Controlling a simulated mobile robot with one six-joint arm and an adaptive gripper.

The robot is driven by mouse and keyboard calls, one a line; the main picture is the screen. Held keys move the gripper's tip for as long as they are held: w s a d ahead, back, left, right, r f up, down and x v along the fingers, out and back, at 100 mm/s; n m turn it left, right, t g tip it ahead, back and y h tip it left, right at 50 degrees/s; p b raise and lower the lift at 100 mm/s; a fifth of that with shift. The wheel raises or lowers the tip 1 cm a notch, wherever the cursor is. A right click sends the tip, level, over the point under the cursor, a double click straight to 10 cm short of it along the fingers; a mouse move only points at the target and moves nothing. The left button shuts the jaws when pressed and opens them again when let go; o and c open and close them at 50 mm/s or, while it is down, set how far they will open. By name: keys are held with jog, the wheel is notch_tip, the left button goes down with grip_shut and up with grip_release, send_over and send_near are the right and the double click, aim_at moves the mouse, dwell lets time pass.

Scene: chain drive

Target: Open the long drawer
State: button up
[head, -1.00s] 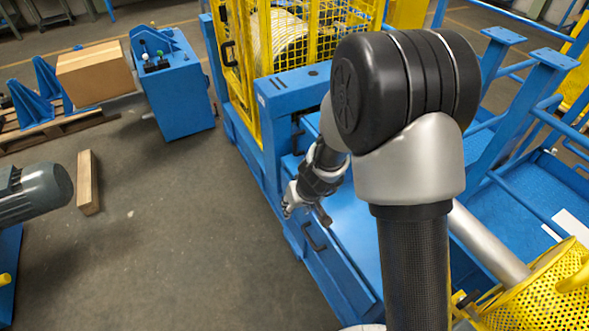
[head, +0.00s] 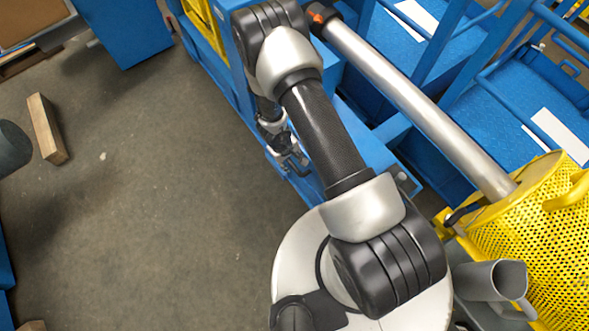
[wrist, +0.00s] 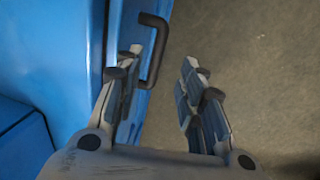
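The long drawer's blue front (wrist: 120,20) fills the left of the wrist view, with a black bar handle (wrist: 158,55) standing out from it. My gripper (wrist: 162,65) is open. Its left finger is beside the handle on the drawer side, and its right finger is out over the floor side, so the bar lies between them in the picture. I cannot tell whether a finger touches it. In the head view my gripper (head: 291,160) is low at the side of the blue machine, and my arm hides much of the drawer. The drawer looks closed.
Grey floor (head: 170,220) is open to the left of the machine. A wooden beam (head: 47,128) lies on it farther left. A yellow perforated guard (head: 530,240), a grey jug (head: 495,282) and a steel shaft (head: 420,105) are on the right.

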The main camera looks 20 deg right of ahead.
aim_at(295, 169)
jog(key=f+b, duration=0.1)
jog(key=f, duration=0.2)
jog(key=d+f+b, duration=0.1)
jog(key=f, duration=0.2)
jog(key=d+f+b, duration=0.1)
jog(key=f+b, duration=0.1)
jog(key=f, duration=0.1)
jog(key=shift+w+f, duration=0.4)
grip_shut()
jog(key=shift+a, duration=0.1)
